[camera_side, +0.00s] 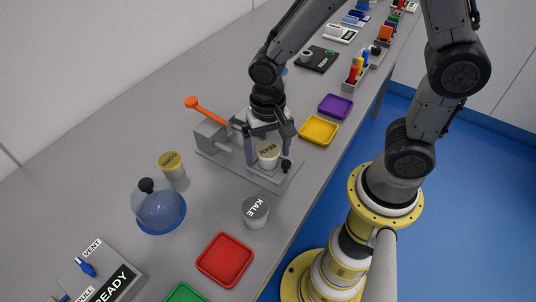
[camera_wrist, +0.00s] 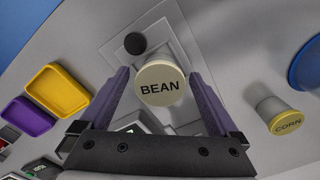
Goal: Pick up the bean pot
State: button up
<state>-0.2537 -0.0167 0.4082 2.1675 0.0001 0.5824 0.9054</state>
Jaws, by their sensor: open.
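The bean pot (camera_side: 268,155) is a small tub with a cream lid lettered BEAN. It stands upright on a grey carrier (camera_side: 213,154) with an orange-handled lever and a black knob. In the wrist view the bean pot (camera_wrist: 161,85) sits between the fingers, near their tips. My gripper (camera_side: 266,155) is open, with its two purple fingers pointing down, one on either side of the pot. In the wrist view the fingers (camera_wrist: 160,90) show a gap on each side of the lid. The pot's lower part is mostly hidden in the wrist view.
A corn pot (camera_side: 172,165), a blue glass dome (camera_side: 160,209) and a kale pot (camera_side: 255,211) stand nearby. Red (camera_side: 224,260), yellow (camera_side: 318,130) and purple (camera_side: 336,106) trays lie along the bench's right side. A READY panel (camera_side: 96,279) is at lower left.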

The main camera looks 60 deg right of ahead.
grip_shut()
dwell(0.5)
